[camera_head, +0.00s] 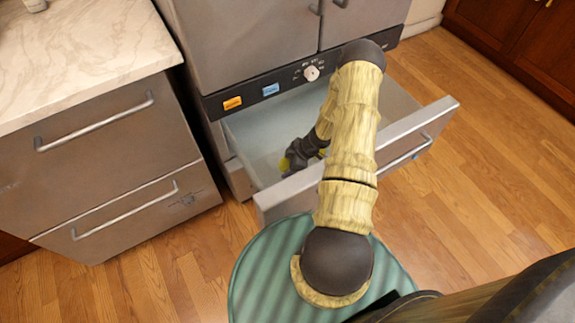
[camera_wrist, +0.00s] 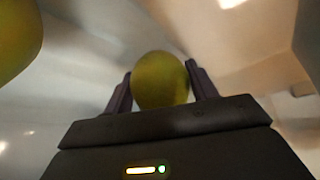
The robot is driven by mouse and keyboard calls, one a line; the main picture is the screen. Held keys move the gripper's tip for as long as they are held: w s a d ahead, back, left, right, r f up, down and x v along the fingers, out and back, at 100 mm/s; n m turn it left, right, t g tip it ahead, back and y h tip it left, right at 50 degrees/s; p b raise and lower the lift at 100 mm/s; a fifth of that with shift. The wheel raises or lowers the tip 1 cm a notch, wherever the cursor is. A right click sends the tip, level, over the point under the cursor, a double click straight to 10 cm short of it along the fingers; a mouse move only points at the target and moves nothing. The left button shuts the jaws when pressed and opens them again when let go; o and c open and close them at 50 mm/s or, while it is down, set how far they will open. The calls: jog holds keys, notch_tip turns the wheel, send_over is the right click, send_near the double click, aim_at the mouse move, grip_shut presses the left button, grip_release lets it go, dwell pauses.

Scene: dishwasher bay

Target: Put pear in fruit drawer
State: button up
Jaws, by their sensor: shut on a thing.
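The pear (camera_wrist: 160,82) is a yellow-green round shape between the two dark fingers of my gripper (camera_wrist: 160,90) in the wrist view. My gripper is shut on it. In the head view my gripper (camera_head: 290,163) reaches down inside the open fruit drawer (camera_head: 408,128), near its left side, and a bit of yellow shows at its tip. The drawer is pulled out below an appliance and has a pale interior. My arm hides part of the drawer. I cannot tell whether the pear touches the drawer floor.
Another yellow-green object (camera_wrist: 14,38) shows at the left edge of the wrist view. A control strip with a white knob (camera_head: 311,73) runs above the drawer. A counter (camera_head: 85,55) with shut drawers stands at left. Wooden floor is clear at right.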

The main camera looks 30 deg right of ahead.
jog(key=o, duration=1.2)
jog(key=shift+f, duration=0.1)
jog(key=shift+c, duration=0.2)
jog(key=p+v, duration=0.3)
jog(key=v, duration=0.9)
